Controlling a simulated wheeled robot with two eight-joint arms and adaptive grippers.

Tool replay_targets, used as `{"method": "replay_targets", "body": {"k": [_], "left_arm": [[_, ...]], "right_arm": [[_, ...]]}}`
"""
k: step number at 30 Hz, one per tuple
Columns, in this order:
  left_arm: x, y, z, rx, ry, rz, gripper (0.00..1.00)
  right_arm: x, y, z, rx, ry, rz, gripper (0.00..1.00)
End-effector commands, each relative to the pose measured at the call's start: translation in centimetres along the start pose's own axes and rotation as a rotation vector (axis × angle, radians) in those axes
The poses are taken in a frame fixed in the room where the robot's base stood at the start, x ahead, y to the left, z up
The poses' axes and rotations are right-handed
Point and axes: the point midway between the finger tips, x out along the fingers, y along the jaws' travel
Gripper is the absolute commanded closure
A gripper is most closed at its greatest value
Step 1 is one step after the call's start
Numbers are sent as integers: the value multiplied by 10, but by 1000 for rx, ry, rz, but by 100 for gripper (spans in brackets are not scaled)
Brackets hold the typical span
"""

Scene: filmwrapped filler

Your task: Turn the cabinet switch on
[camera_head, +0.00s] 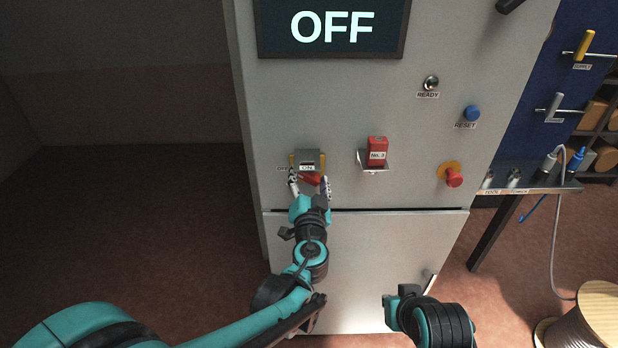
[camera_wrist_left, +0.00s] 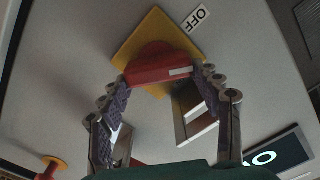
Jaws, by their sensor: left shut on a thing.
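The cabinet switch is a red handle (camera_head: 311,178) on a yellow plate, low on the left of the grey cabinet front. The handle (camera_wrist_left: 158,68) and the yellow plate (camera_wrist_left: 135,42) show clearly in the left wrist view, with an OFF label (camera_wrist_left: 198,17) beside the plate. My left gripper (camera_head: 309,184) is shut on the red handle, one finger at each end. A grey bracket (camera_head: 308,158) with an ON label sits above the handle. The display (camera_head: 333,27) reads OFF. My right gripper (camera_head: 404,296) is low in front of the cabinet, its fingers unclear.
A red block marked NO.3 (camera_head: 377,151) sits right of the switch. A red emergency button (camera_head: 452,176), a blue RESET button (camera_head: 472,113) and a READY lamp (camera_head: 431,82) are further right. A tool bench and a cable reel (camera_head: 600,305) stand beyond. Floor at left is clear.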

Motion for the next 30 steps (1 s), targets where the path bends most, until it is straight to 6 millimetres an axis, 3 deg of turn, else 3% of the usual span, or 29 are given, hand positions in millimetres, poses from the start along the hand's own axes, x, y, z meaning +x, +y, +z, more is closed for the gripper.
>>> {"method": "replay_targets", "body": {"k": [15,16,18,30], "left_arm": [[0,0,0,23,0,0,65],[0,0,0,22,0,0,29],[0,0,0,22,0,0,16],[-8,1,-1,22,1,1,16]], "right_arm": [[0,0,0,0,0,0,100],[0,0,0,0,0,0,100],[0,0,0,0,0,0,100],[0,0,0,0,0,0,100]]}}
